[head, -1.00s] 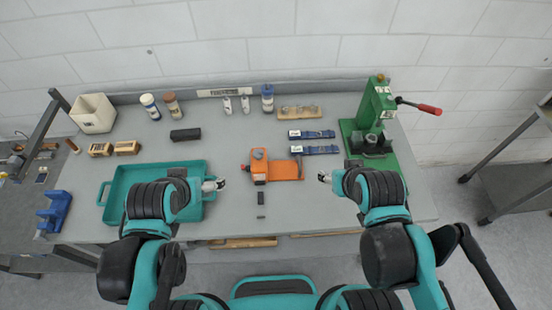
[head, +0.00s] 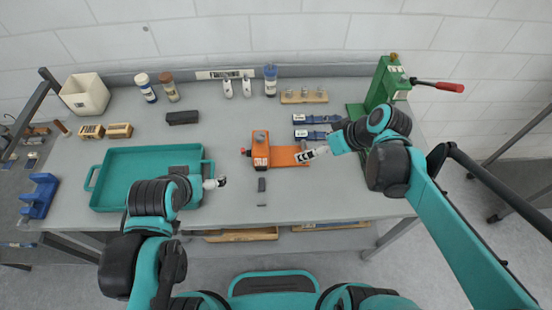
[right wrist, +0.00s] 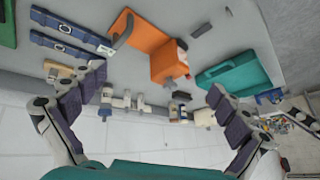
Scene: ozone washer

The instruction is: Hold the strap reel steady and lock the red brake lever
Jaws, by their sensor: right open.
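An orange device (head: 287,156) lies mid-table with a raised orange block (head: 260,146) at its left end and a small red knob (head: 244,151) on that block's left side. I cannot make out a reel on it. It also shows in the right wrist view (right wrist: 150,45), with a grey bar at one end. My right gripper (head: 326,151) is at the orange device's right end, open and empty; its two fingers (right wrist: 160,108) spread wide below the device in the right wrist view. My left gripper (head: 220,183) hangs by the teal tray's right edge, apart from the device; its jaws are too small to read.
A teal tray (head: 100,203) lies at left. Two blue bars (head: 310,134) lie behind my right gripper. A green press (head: 385,80) with a red-handled lever (head: 438,86) stands at back right. Two small dark blocks (head: 261,185) lie in front of the device.

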